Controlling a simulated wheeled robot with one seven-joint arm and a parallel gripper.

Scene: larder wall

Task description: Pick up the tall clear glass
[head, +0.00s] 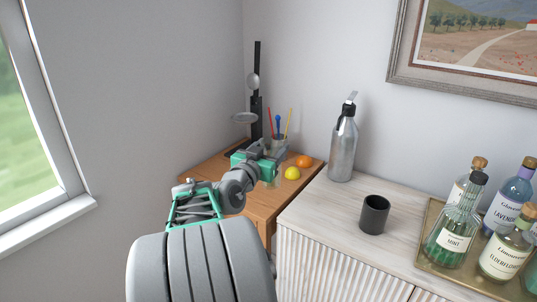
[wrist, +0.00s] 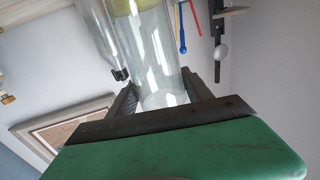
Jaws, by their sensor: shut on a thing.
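The tall clear glass (wrist: 155,52) lies between the two dark fingers of my gripper (wrist: 162,82) in the wrist view. The fingers are shut on its sides, and a round end of the glass faces the palm. In the head view my gripper (head: 274,160) is over the wooden table (head: 262,205) in the corner. The glass is hard to make out there against the gripper and the things behind. Whether its far end touches the table cannot be told.
A lemon (head: 292,173) and an orange (head: 304,161) lie close to the gripper's right. A dark stand (head: 257,65) and coloured sticks (head: 289,122) are behind. A metal bottle (head: 343,148), a dark cup (head: 374,215) and a bottle tray (head: 424,240) stand on the pale cabinet.

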